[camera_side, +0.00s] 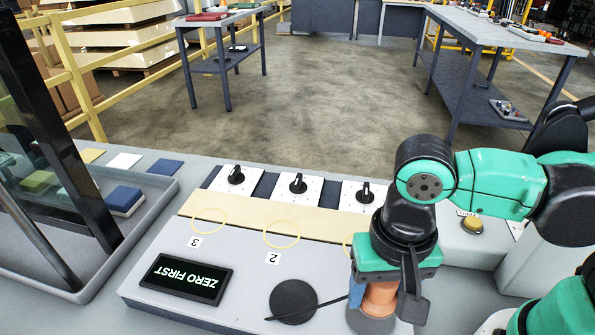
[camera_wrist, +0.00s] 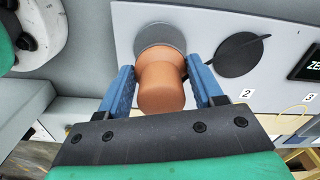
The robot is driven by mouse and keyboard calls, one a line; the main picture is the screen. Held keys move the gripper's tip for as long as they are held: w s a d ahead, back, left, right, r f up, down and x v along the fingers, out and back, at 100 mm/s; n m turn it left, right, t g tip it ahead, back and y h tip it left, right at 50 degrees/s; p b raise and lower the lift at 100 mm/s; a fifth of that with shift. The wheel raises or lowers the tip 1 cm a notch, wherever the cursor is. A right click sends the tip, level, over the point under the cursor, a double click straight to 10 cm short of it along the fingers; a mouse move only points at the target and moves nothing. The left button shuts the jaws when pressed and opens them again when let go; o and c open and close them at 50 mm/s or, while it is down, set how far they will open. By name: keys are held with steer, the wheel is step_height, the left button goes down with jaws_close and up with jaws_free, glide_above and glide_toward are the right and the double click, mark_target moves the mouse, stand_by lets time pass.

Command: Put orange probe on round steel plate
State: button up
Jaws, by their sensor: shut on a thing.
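The orange probe (camera_side: 380,299) is between the blue fingers of my gripper (camera_wrist: 160,70), which is shut on it. It also shows in the wrist view (camera_wrist: 160,88). The round steel plate (camera_side: 366,325) lies below the probe on the grey panel, partly hidden by it in both views. The plate shows at the top of the wrist view (camera_wrist: 162,34). The probe overlaps the plate in both views; I cannot tell whether they touch. In the side view my wrist hides part of the fingers.
A dark disc with a thin pointer (camera_side: 293,302) lies left of the steel plate. A black "ZERO FIRST" sign (camera_side: 186,279), yellow rings (camera_side: 282,234) and black knobs (camera_side: 298,184) are on the panel. A grey tray (camera_side: 150,215) is at left and a yellow button (camera_side: 472,225) at right.

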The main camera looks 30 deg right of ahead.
mark_target(376, 306)
steer(key=shift+f, duration=1.7)
steer(key=shift+f, duration=0.15)
steer(key=o, duration=1.4)
